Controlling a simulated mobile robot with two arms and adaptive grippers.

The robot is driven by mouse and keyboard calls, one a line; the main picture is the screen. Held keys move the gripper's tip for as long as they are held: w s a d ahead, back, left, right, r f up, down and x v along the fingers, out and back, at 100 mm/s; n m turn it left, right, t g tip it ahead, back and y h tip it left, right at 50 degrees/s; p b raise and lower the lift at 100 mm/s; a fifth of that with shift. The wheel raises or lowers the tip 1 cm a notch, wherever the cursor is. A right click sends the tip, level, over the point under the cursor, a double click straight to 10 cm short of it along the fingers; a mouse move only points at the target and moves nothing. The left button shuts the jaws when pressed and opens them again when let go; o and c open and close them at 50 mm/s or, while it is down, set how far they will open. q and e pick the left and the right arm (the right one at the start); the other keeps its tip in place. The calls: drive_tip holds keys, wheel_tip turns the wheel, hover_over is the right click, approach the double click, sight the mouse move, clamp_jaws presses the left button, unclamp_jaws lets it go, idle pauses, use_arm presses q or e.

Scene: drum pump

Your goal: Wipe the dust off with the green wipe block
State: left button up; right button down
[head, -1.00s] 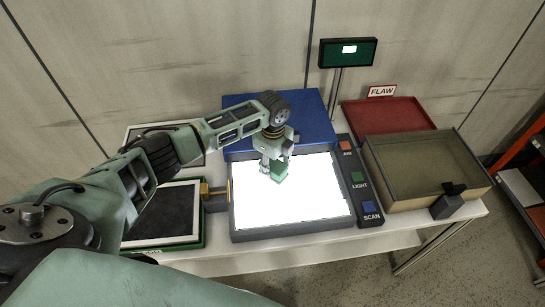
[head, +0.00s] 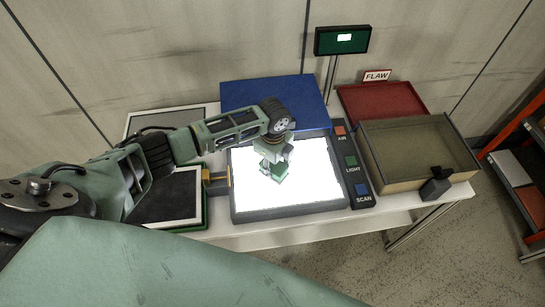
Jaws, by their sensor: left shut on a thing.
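The green wipe block (head: 281,171) is in my left gripper (head: 273,170), which is shut on it. The panel is set in a dark grey frame (head: 290,211). No dust can be made out on the glowing surface. My right gripper is not in view.
A control strip (head: 352,176) with AIR, LIGHT and SCAN buttons runs along the panel's right side. A clear-topped box (head: 415,150) stands further right. A red FLAW tray (head: 383,101) and blue lid (head: 272,92) lie behind. A green-edged framed dark pad (head: 172,199) lies left.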

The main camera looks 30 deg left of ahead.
use_arm(q)
drive_tip(key=shift+s+d+f, duration=0.1)
drive_tip(key=shift+s+d, duration=0.2)
drive_tip(key=shift+s, duration=0.2)
drive_tip(key=shift+s+d, duration=0.3)
drive_tip(key=shift+s, duration=0.2)
drive_tip(key=shift+w+r, duration=0.2)
drive_tip(key=shift+r, duration=0.5)
drive_tip(key=shift+o, duration=0.2)
drive_tip(key=shift+a+r, duration=0.1)
drive_tip(key=shift+r, duration=2.3)
drive_tip(key=shift+r, duration=0.15)
drive_tip(key=shift+r, duration=1.4)
